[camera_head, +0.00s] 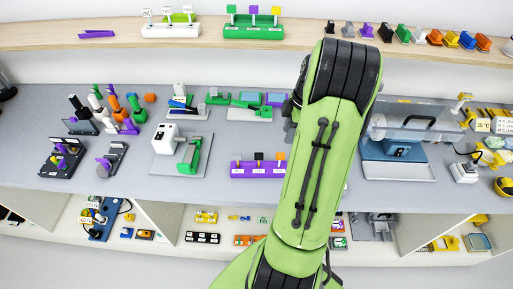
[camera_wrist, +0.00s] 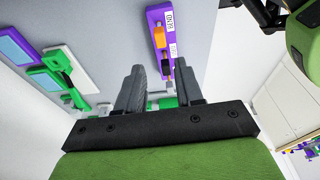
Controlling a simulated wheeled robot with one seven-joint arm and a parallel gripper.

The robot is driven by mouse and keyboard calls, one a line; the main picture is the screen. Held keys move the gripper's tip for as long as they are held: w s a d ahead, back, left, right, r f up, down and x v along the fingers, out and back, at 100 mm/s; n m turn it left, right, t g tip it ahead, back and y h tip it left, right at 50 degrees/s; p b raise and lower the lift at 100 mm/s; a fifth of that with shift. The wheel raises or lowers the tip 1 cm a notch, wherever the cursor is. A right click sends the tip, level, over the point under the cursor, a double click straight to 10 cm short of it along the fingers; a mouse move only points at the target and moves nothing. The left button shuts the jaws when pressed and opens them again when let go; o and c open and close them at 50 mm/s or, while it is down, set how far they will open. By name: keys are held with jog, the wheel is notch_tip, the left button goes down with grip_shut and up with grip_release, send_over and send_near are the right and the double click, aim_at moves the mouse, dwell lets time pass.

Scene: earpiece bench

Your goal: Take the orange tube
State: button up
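An orange piece (camera_head: 280,156), likely the orange tube, stands at the right end of a purple rack (camera_head: 258,170) on the grey bench, beside black pieces (camera_head: 259,156). In the wrist view the orange piece (camera_wrist: 159,36) shows on the purple rack (camera_wrist: 155,14), beyond my fingertips. My gripper (camera_wrist: 159,68) is open, its two dark fingers apart, with no held object visible between them. A dark piece on the rack appears between the fingertips in the picture; contact cannot be told. In the head view my green arm hides the gripper.
Left of the rack stand a white device (camera_head: 166,138) and a green device (camera_head: 189,153). A clear-covered blue machine (camera_head: 398,150) stands right of my arm. Above, a wooden shelf (camera_head: 120,36) carries a green rack (camera_head: 253,32) and several small coloured pieces.

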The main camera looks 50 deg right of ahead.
aim_at(281, 154)
jog(key=f+b, duration=0.2)
jog(key=f, duration=0.1)
jog(key=f+b, duration=0.3)
jog(key=a+f+b, duration=0.1)
jog(key=f+b, duration=0.1)
jog(key=f, duration=0.1)
jog(key=shift+w+f+b, duration=0.2)
jog(key=shift+w+b, duration=0.15)
jog(key=shift+b, duration=0.05)
jog(key=shift+w+f, duration=0.15)
jog(key=shift+f, duration=0.2)
jog(key=shift+r, duration=0.1)
jog(key=shift+c, duration=0.4)
grip_shut()
jog(key=shift+r, duration=0.25)
